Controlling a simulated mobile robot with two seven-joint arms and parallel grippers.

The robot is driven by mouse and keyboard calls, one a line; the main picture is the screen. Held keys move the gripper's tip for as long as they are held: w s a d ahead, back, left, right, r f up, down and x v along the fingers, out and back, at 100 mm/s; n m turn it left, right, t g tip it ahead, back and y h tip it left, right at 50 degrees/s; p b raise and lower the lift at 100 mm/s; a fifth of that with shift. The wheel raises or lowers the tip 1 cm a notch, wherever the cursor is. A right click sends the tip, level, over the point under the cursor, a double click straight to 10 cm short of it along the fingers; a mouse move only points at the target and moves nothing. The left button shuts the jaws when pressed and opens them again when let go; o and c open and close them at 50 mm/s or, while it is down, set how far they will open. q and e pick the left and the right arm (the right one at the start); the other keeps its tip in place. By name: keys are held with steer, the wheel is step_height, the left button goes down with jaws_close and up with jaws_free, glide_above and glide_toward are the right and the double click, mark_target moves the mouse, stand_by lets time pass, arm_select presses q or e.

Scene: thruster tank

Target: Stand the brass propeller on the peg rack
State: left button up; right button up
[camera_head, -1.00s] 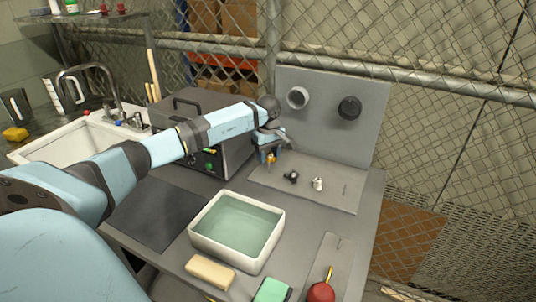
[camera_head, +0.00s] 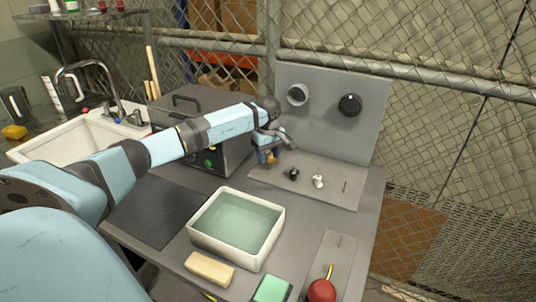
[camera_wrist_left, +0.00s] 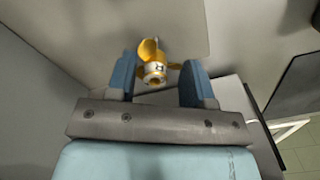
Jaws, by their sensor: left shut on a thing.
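The brass propeller (camera_wrist_left: 153,62) sits between the two blue fingers of my left gripper (camera_wrist_left: 158,84) in the left wrist view. In the head view only a small golden part of the propeller (camera_head: 271,158) shows, at the fingers of my left gripper (camera_head: 267,153). The gripper is shut on it, near the left end of the peg rack (camera_head: 335,196), a flat grey plate. A black propeller (camera_head: 293,174) and a white propeller (camera_head: 318,181) stand on the rack. A bare thin peg (camera_head: 345,186) stands to their right. My right gripper is not in view.
A grey upright panel (camera_head: 325,125) with two round fittings stands behind the rack. A dark grey machine (camera_head: 208,130) is left of the gripper. A white water tub (camera_head: 238,228), a tan block (camera_head: 210,269), a green sponge (camera_head: 271,290) and a red ball-shaped thing (camera_head: 321,291) are nearer.

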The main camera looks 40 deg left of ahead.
mark_target(268, 161)
arm_select(q)
steer(key=shift+f+b, duration=0.6)
steer(key=shift+f, duration=0.4)
stand_by(0.5)
steer(key=shift+f+b, duration=0.45)
steer(key=shift+f, duration=0.25)
stand_by(0.6)
steer(key=o, duration=1.1)
steer(key=shift+r, duration=0.1)
steer(key=shift+r+p, duration=0.75)
steer(key=shift+r, duration=0.45)
steer(key=shift+r+p, duration=1.5)
steer(key=shift+r, duration=1.25)
